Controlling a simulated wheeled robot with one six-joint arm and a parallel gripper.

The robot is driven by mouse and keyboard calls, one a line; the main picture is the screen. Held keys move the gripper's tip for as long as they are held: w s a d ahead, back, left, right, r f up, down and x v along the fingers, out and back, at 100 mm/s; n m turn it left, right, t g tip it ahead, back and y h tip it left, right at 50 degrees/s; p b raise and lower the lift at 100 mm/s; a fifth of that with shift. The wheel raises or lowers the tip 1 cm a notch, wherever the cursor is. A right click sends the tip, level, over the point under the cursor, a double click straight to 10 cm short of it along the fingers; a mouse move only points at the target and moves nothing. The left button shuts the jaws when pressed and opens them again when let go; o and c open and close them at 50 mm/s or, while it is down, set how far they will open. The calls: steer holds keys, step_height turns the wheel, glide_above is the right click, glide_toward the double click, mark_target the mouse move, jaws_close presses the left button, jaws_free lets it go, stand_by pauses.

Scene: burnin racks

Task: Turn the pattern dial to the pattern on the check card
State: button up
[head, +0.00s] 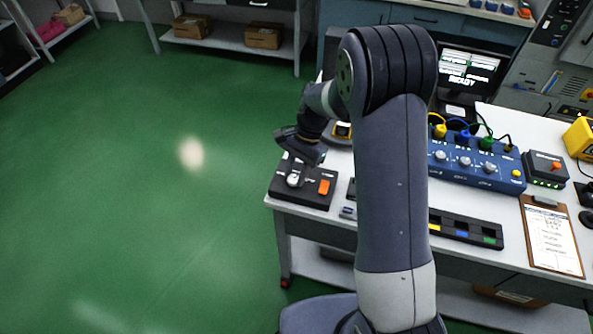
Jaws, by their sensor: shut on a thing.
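A black control box (318,195) sits at the near left corner of the white table. A clipboard with a printed sheet (552,238) lies at the right of the table. Its print is too small to read, and I cannot tell whether it is the check card.
A blue panel (476,177) with several knobs and coloured plugs stands beyond my arm. A black tray with coloured marks (467,231) lies at the table's front. A monitor (468,72) stands behind. My arm hides the table's middle. Green floor at left is clear.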

steer(key=n, duration=0.2)
steer(key=n+g+h, duration=0.1)
steer(key=n, duration=0.1)
steer(key=shift+w+a+n+h, duration=0.1)
steer(key=shift+a+n+h, duration=0.1)
steer(key=shift+n+h, duration=0.1)
steer(key=n+h, duration=0.1)
steer(key=n, duration=0.3)
steer(key=shift+a+n+h, duration=0.2)
steer(key=shift+n+h, duration=0.1)
steer(key=shift+h, duration=0.1)
steer(key=n+h, duration=0.1)
steer(key=n, duration=0.3)
steer(key=shift+a+n+h, duration=0.2)
steer(key=shift+n+h, duration=0.1)
steer(key=shift+h, duration=0.1)
steer(key=shift+a+n+t+h, duration=0.1)
steer(key=shift+n+t+h, duration=0.25)
steer(key=shift+n, duration=0.7)
steer(key=shift+n+t+h, duration=0.25)
steer(key=shift+n+h, duration=0.1)
steer(key=shift+n, duration=0.7)
steer(key=o, duration=1)
steer(key=shift+r, duration=0.1)
